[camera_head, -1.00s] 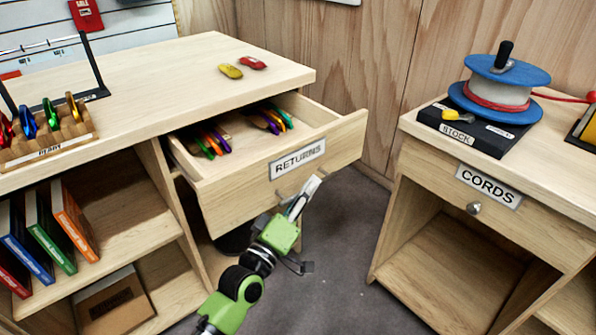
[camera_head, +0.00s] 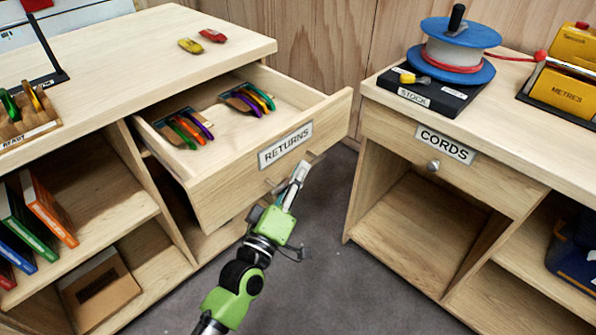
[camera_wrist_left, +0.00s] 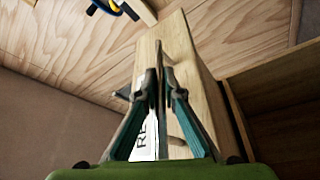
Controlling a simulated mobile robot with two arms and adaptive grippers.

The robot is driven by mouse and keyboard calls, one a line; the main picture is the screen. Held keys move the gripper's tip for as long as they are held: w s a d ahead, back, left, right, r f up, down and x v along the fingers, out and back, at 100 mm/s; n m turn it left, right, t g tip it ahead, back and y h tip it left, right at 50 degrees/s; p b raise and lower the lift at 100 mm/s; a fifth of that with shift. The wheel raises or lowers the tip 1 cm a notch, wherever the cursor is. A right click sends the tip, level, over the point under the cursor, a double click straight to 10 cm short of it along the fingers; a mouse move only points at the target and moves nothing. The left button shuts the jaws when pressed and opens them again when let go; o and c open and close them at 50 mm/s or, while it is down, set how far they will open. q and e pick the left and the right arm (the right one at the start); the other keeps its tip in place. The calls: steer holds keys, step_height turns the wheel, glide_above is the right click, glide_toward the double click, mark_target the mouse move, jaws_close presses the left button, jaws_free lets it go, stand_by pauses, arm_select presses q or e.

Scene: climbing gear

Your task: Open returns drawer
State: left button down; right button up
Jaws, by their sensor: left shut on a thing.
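The returns drawer (camera_head: 230,189) is pulled well out of the wooden bench, with its label (camera_head: 286,146) on the front panel. Inside lie two groups of coloured climbing gear (camera_head: 185,129), one nearer the front and one further back. In the left wrist view the two fingers (camera_wrist_left: 160,80) close together against the drawer front (camera_wrist_left: 187,70). My right gripper is not in view.
The right bench has a closed cords drawer (camera_head: 440,158), a blue cord reel (camera_head: 458,50) on a black stock box (camera_head: 430,94), and a yellow metres box (camera_head: 565,85). Grey floor (camera_head: 340,260) lies open between the benches. Red and yellow pieces (camera_head: 212,35) rest on the left benchtop.

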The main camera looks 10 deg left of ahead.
arm_select(q)
steer(key=shift+f, duration=0.1)
steer(key=c, duration=2.2)
jaws_free()
steer(key=shift+o, duration=0.2)
steer(key=shift+s, duration=0.1)
steer(key=v, duration=1.1)
steer(key=shift+s+a+f, duration=0.15)
steer(key=shift+s+a, duration=0.05)
steer(key=shift+s, duration=0.15)
